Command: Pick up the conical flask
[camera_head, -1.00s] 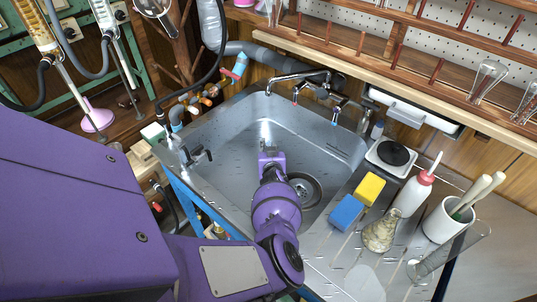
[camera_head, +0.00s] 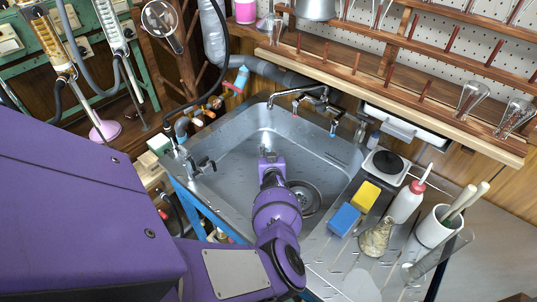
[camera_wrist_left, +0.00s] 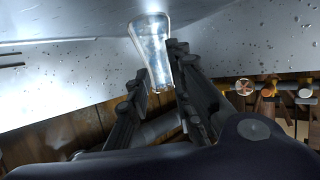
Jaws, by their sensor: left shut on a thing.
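In the left wrist view my left gripper (camera_wrist_left: 160,78) is shut on a clear glass flask (camera_wrist_left: 152,35), with the fingers on either side of its narrower part. Its wide end points to the top of the picture, beside the wet metal of the sink. In the head view my purple left arm reaches over the sink (camera_head: 225,165), and its fingers are hidden. Another conical flask (camera_head: 376,238) with yellowish residue stands on the draining board at the right, clear of my arm. My right gripper is not in view.
Beside the standing flask are a blue sponge (camera_head: 345,219), a yellow sponge (camera_head: 364,195), a wash bottle (camera_head: 406,202), a white pot (camera_head: 437,227) and a glass cylinder (camera_head: 430,262). Taps (camera_head: 300,95) overhang the sink. A peg shelf (camera_head: 385,90) with glassware runs behind.

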